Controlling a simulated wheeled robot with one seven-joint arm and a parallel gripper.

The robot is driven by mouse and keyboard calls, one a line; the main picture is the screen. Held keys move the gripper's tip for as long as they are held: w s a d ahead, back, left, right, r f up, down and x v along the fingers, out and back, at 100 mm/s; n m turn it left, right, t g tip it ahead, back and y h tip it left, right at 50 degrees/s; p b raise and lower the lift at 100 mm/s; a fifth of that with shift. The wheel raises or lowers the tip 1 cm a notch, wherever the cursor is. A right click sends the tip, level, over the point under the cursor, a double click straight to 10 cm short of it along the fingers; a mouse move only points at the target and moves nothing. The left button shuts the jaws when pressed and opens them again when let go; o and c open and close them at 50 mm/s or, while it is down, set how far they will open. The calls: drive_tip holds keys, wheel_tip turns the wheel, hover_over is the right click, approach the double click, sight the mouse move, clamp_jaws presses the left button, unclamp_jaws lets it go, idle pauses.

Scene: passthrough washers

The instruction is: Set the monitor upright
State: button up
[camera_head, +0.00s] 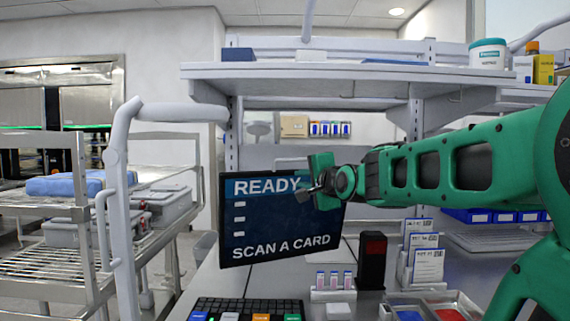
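The monitor (275,238) is a dark flat screen with a blue band reading "READY" and the line "SCAN A CARD". It stands on the workbench in the middle of the view, tilted a little in the picture, its lower edge rising to the right. My gripper (318,182) is at the monitor's upper right, in front of the screen and overlapping the end of "READY". Whether it touches the monitor I cannot tell. Its fingers are small and partly overlapped, so their opening is unclear. The monitor's stand is hidden.
A keyboard (247,309) lies in front of the monitor. A black and red device (371,260), a vial rack (333,294), card holders (425,266) and trays (437,308) stand to the right. A shelf (350,80) spans above. A cart (125,200) with a tall handle is at left.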

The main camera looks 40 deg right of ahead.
sight(293, 160)
drive_tip(key=shift+m+t+h, duration=0.3)
drive_tip(key=shift+m+t, duration=0.4)
drive_tip(key=shift+t, duration=0.1)
drive_tip(key=r, duration=0.2)
drive_tip(key=w+r, duration=0.1)
drive_tip(key=r, duration=0.1)
drive_tip(key=shift+d+r, duration=0.15)
drive_tip(key=shift+r, duration=0.05)
drive_tip(key=x, duration=1)
drive_tip(key=shift+w+f, duration=0.1)
drive_tip(key=shift+w, duration=0.2)
drive_tip(key=shift+c, duration=0.5)
clamp_jaws()
